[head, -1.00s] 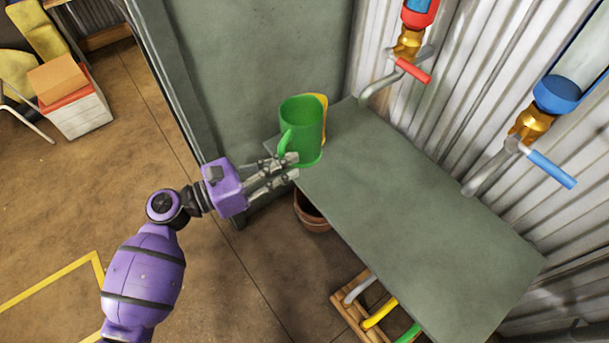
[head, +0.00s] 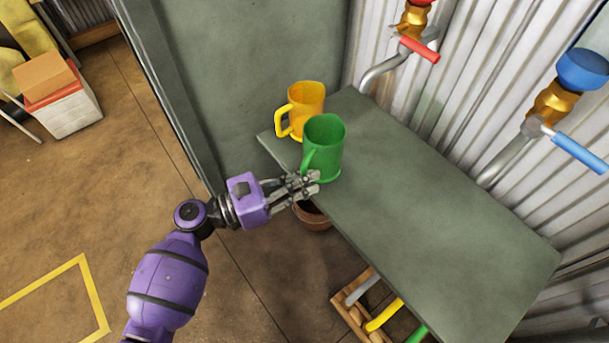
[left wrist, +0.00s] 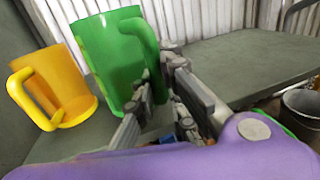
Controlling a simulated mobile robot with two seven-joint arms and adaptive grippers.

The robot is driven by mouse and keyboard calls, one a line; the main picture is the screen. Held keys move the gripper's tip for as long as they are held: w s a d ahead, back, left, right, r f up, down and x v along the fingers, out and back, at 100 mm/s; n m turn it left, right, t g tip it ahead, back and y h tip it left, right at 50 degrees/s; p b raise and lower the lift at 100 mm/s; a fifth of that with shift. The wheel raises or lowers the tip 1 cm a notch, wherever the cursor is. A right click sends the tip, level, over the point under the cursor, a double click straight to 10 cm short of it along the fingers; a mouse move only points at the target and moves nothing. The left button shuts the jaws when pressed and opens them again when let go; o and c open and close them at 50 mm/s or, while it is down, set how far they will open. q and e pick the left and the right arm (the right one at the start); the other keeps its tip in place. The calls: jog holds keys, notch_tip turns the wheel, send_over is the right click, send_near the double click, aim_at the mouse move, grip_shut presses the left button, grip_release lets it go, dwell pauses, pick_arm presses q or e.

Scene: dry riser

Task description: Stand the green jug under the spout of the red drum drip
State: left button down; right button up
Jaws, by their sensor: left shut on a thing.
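The green jug (head: 325,148) is at the near left edge of the grey-green bench (head: 400,220), and shows at the top in the left wrist view (left wrist: 110,55). My left gripper (head: 308,185) is shut on its handle side, low down. Whether the jug's base touches the bench I cannot tell. The red drum drip has a red lever (head: 420,50), a brass body and a grey pipe spout (head: 372,78) over the back left of the bench. Its drum is nearly all cut off at the top. My right gripper is not in view.
A yellow-orange jug (head: 305,105) stands at the bench's left end, behind the green jug. A second drip with a blue lever (head: 578,153) is on the corrugated wall to the right. The bench's middle is clear. A terracotta pot (head: 312,216) sits below the bench.

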aim_at(337, 165)
pick_arm(q)
jog(key=shift+f+b, duration=0.55)
jog(key=shift+f, duration=0.35)
jog(key=shift+w+d+r, duration=0.2)
jog(key=shift+w+d, duration=0.6)
jog(key=shift+d, duration=0.25)
jog(key=shift+w+a+x, duration=0.1)
jog(key=shift+w+x, duration=0.15)
jog(key=shift+x, duration=0.85)
jog(key=shift+w+a+x, duration=0.1)
jog(key=shift+w+x, duration=0.15)
jog(key=shift+x, duration=0.9)
jog(key=shift+w+a+x, duration=0.1)
jog(key=shift+w+x, duration=0.15)
jog(key=shift+x, duration=0.85)
jog(key=shift+f+b, duration=0.35)
jog(key=shift+f, duration=0.15)
jog(key=c, duration=1.7)
grip_release()
jog(key=shift+o, duration=0.2)
